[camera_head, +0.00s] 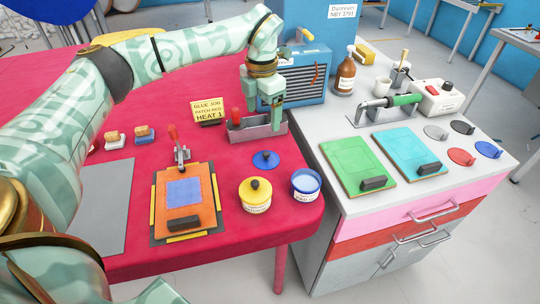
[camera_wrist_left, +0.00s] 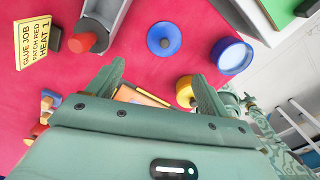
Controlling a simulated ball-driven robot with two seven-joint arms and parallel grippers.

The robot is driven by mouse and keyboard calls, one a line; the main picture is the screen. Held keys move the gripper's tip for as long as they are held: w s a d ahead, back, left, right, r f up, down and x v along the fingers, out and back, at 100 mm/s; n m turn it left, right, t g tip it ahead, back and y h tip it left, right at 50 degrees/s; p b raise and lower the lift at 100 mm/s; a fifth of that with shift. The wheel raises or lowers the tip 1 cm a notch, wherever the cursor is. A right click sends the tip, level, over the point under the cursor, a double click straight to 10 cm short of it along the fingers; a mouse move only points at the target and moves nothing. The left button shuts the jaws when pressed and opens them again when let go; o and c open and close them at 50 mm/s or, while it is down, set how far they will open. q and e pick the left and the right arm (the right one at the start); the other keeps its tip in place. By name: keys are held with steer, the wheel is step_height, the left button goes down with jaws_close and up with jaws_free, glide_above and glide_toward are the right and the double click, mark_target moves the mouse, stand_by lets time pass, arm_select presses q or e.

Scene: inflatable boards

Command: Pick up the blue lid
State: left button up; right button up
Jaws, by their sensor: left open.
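The blue lid (camera_head: 266,160), a flat round disc with a dark knob, lies on the red table in front of the grey tray. It also shows in the left wrist view (camera_wrist_left: 164,38), top centre. My left gripper (camera_head: 264,112) is open and empty, its fingers pointing down over the grey tray, behind the lid and apart from it. Its two fingers also show in the left wrist view (camera_wrist_left: 160,88). A blue jar (camera_head: 305,187) stands to the right and nearer, and a yellow jar (camera_head: 255,196) with a yellow lid stands nearer. My right gripper is out of view.
The grey tray (camera_head: 257,134) has a red-handled tool at its left end. A yellow sign (camera_head: 207,110) stands left of it. An orange board (camera_head: 185,203) lies clamped at left. The grey cabinet holds green (camera_head: 358,163) and light-blue (camera_head: 408,153) boards and several coloured discs.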

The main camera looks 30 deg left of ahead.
arm_select(q)
steer(key=b, duration=0.1)
glide_above(266, 153)
steer(key=f, duration=0.5)
steer(key=shift+w+a+f, duration=0.3)
steer(key=shift+a+f, duration=0.05)
step_height(266, 153, down, 2)
steer(key=shift+f+b, duration=0.2)
steer(key=shift+b, duration=0.4)
steer(key=shift+f, duration=0.35)
steer(key=f+b, duration=0.1)
steer(key=f, duration=0.2)
steer(key=f+b, duration=0.1)
steer(key=f, duration=0.1)
steer(key=shift+s+d+b, duration=0.25)
steer(key=shift+d+b, duration=0.05)
steer(key=shift+b, duration=0.05)
steer(key=shift+r, duration=0.15)
steer(key=shift+c, duration=1)
steer(key=shift+s, duration=0.15)
jaws_close()
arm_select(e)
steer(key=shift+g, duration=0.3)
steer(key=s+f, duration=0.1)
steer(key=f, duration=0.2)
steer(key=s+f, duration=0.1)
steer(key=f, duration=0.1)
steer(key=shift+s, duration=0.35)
